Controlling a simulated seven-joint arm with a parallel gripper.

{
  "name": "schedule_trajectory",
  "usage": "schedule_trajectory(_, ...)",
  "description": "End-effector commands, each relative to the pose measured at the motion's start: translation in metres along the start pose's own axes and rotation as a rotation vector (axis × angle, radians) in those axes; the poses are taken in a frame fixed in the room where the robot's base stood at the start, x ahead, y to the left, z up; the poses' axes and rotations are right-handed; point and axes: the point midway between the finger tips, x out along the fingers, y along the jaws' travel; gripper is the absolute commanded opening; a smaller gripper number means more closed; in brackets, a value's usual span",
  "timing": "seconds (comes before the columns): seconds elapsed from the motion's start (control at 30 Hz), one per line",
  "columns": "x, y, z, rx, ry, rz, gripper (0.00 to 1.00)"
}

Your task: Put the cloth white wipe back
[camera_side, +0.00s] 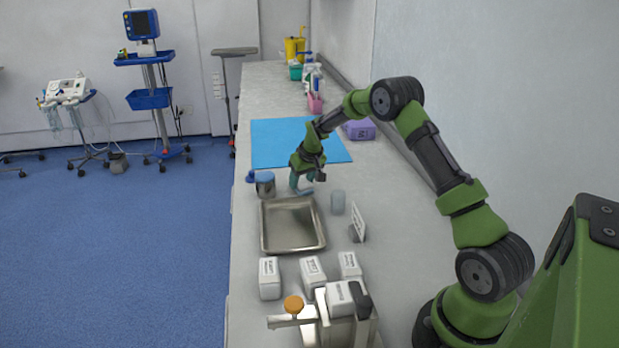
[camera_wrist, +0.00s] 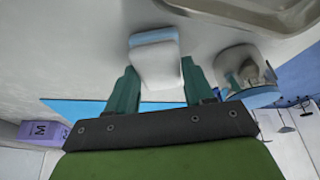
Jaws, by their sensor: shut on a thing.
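My gripper (camera_side: 301,185) is just above the table, between the blue mat and the metal tray. In the wrist view my gripper (camera_wrist: 160,90) has its two green fingers on either side of a white folded wipe (camera_wrist: 156,62) with a light blue edge. It is shut on this wipe. In the side view the wipe is mostly hidden by the fingers. A metal jar (camera_side: 265,184) stands to the left of my gripper, and the wrist view shows it open at the top (camera_wrist: 247,76).
An empty metal tray (camera_side: 265,240) lies in front of my gripper. A small grey cylinder (camera_side: 337,203) and a white sign (camera_side: 358,221) stand to the right. White labelled boxes (camera_side: 312,272) stand nearer. The blue mat (camera_side: 275,143) is clear; a purple box (camera_side: 360,130) is beside it.

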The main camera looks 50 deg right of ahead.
Motion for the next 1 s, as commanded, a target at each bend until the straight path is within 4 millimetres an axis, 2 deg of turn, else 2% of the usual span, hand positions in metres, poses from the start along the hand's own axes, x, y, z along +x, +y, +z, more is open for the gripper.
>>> schedule_trajectory(0.13,0.003,0.0,0.001,0.0,0.0,0.0,0.28)
schedule_trajectory(0.17,0.003,0.0,0.001,0.0,0.0,0.0,0.54)
schedule_trajectory(0.3,0.003,0.0,0.001,0.0,0.0,0.0,0.75)
schedule_trajectory(0.33,0.003,0.0,0.001,0.0,0.0,0.0,0.78)
schedule_trajectory(0.67,-0.001,0.0,-0.001,-0.001,0.001,0.0,0.78)
schedule_trajectory(0.77,-0.013,0.0,-0.001,-0.001,0.002,0.001,0.78)
schedule_trajectory(1.0,-0.064,0.0,-0.001,0.0,0.004,0.001,0.78)
